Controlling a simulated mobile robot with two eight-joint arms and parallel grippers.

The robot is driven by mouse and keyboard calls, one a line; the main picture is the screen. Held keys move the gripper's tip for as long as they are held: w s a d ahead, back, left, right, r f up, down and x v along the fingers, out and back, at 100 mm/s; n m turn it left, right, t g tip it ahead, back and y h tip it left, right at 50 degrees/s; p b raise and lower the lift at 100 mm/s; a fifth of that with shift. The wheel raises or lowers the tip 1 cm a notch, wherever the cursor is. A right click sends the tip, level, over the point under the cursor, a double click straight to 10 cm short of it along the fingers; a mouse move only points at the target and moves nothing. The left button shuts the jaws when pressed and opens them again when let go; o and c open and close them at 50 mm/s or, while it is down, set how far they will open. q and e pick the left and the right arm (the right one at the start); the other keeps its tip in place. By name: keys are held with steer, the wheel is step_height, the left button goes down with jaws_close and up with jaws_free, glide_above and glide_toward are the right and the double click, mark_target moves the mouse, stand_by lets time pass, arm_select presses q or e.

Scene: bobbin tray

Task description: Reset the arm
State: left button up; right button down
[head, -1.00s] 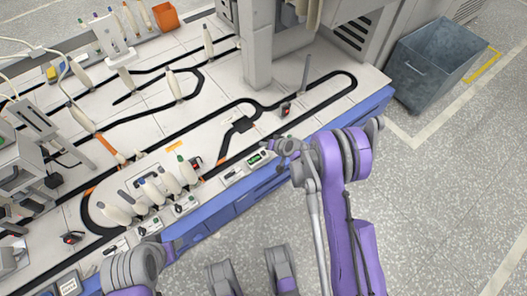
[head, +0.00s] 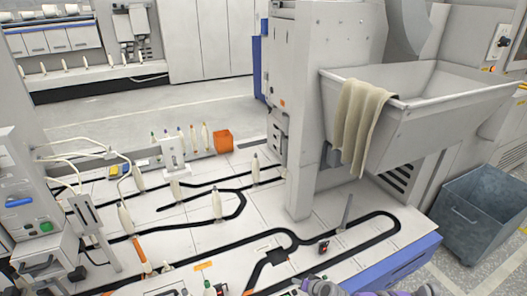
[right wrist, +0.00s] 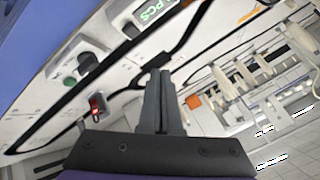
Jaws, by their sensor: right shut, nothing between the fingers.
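My right gripper shows in the right wrist view (right wrist: 160,75), its two grey fingers pressed together with nothing between them. It is over the white worktop near the black guide track. In the head view only a small part of my purple right arm shows at the bottom edge. My left gripper is not in view. Cream bobbins stand upright on the worktop (head: 205,262), such as one bobbin (head: 217,204) by the middle track. The bobbin tray seen earlier is mostly below the head view's bottom edge.
An orange bin (head: 223,141) stands at the worktop's far edge. A grey machine column (head: 303,170) rises from the worktop, with a cream cloth (head: 358,115) over a metal hopper (head: 425,110). A blue-grey cart (head: 480,215) stands on the floor at right. A red switch (right wrist: 97,106) lies near the track.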

steer(key=s+a+r+n+g+h, duration=0.1)
steer(key=s+r, duration=0.5)
steer(key=r, duration=0.3)
steer(key=s+a+r+n+g, duration=0.1)
steer(key=s+r, duration=0.5)
steer(key=r, duration=0.2)
steer(key=s+d+r+n+g+h, duration=0.1)
steer(key=s+r+h, duration=0.15)
steer(key=s, duration=0.95)
steer(key=s+d+r+n+g+h, duration=0.1)
steer(key=s+r, duration=0.2)
steer(key=s, duration=0.8)
arm_select(q)
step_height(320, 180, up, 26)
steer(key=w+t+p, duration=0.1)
steer(key=p, duration=2.1)
steer(key=shift+p, duration=0.4)
arm_select(e)
step_height(320, 180, up, 26)
steer(key=t, duration=0.1)
steer(key=shift+w, duration=0.35)
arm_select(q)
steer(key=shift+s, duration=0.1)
arm_select(e)
steer(key=shift+s+d+r+y, duration=0.1)
steer(key=shift+s+y, duration=0.05)
steer(key=shift+y, duration=0.1)
